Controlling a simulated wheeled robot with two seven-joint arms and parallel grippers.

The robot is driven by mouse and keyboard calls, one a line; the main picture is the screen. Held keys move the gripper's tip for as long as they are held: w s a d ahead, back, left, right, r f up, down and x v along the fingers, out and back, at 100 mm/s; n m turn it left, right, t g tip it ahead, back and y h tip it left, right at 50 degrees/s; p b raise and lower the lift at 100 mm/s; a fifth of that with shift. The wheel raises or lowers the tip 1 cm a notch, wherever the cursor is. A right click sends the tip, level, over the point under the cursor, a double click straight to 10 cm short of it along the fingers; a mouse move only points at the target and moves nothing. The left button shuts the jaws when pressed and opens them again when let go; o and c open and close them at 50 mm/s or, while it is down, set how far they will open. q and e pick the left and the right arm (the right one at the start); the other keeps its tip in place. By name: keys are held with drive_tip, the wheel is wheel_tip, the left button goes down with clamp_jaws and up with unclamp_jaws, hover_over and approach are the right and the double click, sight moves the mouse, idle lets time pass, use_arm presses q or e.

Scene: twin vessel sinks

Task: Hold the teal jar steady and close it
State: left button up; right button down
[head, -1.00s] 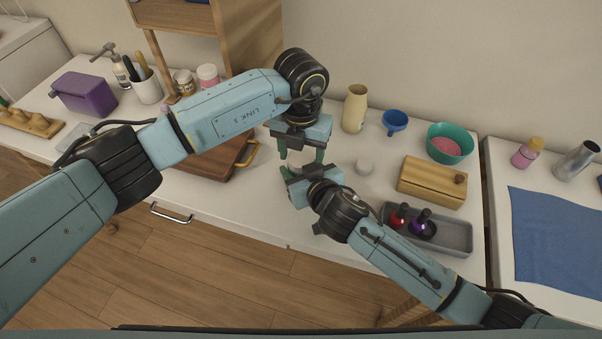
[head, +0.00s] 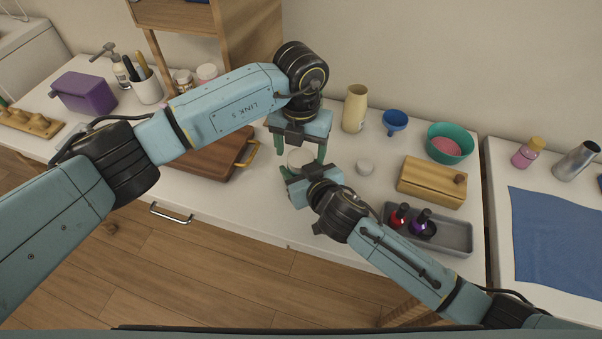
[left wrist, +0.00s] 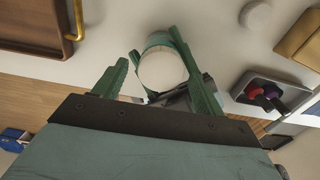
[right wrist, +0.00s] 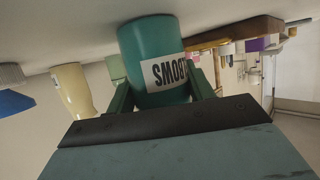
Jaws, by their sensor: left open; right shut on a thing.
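The teal jar (right wrist: 152,55) stands upright on the counter with a printed white label. My right gripper (head: 298,181) is shut on its side; the fingers also show in the right wrist view (right wrist: 160,92). A white round top (left wrist: 163,70) shows on the jar in the left wrist view and in the head view (head: 300,157); I cannot tell whether it is a fully seated lid. My left gripper (head: 301,151) is open above the jar, pointing down. In the left wrist view (left wrist: 155,78) its fingers lie either side of the white top, apart from it.
A white round piece (head: 365,167) lies right of the jar. A wooden box (head: 432,182) and a grey tray (head: 455,238) with two bottles stand further right. A cream bottle (head: 355,108) and blue funnel (head: 396,122) are behind. A brown tray (head: 205,160) is left.

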use_arm(q)
wheel_tip(320, 180, up, 4)
drive_tip(key=shift+s+d+f, duration=0.1)
drive_tip(key=shift+d+f, duration=0.05)
drive_tip(key=shift+f, duration=0.05)
drive_tip(key=shift+o, duration=0.3)
drive_tip(key=o, duration=0.5)
wheel_tip(320, 180, up, 12)
use_arm(e)
drive_tip(key=shift+c, duration=2.4)
unclamp_jaws()
